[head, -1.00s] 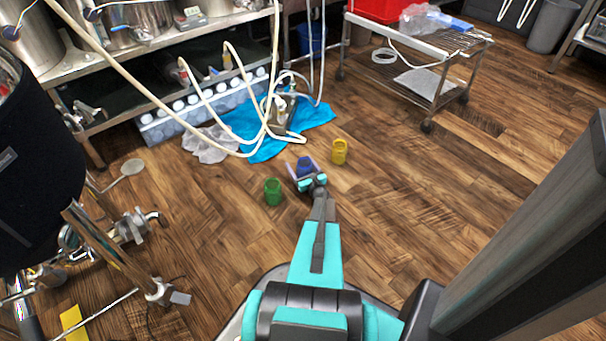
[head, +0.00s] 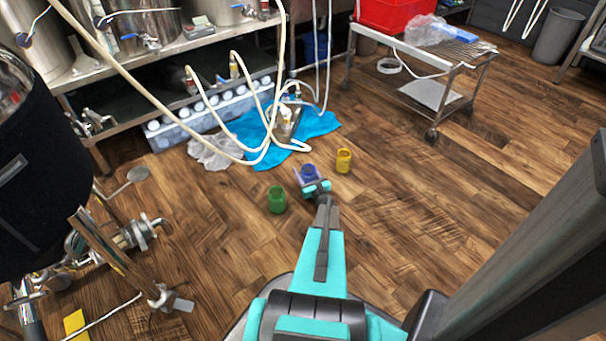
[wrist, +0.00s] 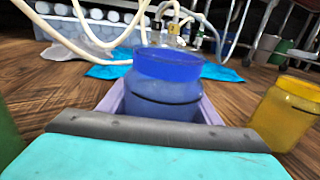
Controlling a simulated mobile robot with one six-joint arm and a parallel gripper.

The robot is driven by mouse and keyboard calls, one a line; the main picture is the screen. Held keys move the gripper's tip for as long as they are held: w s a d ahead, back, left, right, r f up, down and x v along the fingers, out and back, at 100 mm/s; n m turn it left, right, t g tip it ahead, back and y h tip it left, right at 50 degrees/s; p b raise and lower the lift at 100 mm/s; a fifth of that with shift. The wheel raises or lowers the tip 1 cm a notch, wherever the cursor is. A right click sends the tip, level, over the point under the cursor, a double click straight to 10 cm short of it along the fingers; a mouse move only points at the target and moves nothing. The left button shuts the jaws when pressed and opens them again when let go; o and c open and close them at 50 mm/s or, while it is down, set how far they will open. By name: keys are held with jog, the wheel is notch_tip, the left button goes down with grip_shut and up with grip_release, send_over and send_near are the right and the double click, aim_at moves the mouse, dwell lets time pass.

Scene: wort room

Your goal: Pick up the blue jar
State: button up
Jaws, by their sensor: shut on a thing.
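The blue jar (head: 309,172) is upright between the green jar and the yellow jar, low over the wood floor. My gripper (head: 309,178) is shut on the blue jar. In the wrist view the blue jar (wrist: 165,82) stands upright between the pale purple fingers (wrist: 160,103), its rim facing up. The jar's lower part is hidden by my gripper. I cannot tell whether its base touches the floor.
A green jar (head: 277,199) stands close on the left and a yellow jar (head: 343,160) on the right. A blue cloth (head: 318,124) with hoses and a crumpled clear bag (head: 212,153) lie behind. A wire cart (head: 420,85) stands at the back right. Open floor lies right.

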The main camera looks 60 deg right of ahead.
notch_tip(320, 180, up, 3)
jog(key=shift+s+a+f+p, duration=0.1)
jog(key=shift+p, duration=0.5)
jog(key=p+v, duration=0.3)
jog(key=v, duration=1.2)
jog(key=shift+s+a+r+p, duration=0.2)
jog(key=shift+a+r+p, duration=0.15)
jog(key=shift+p, duration=0.05)
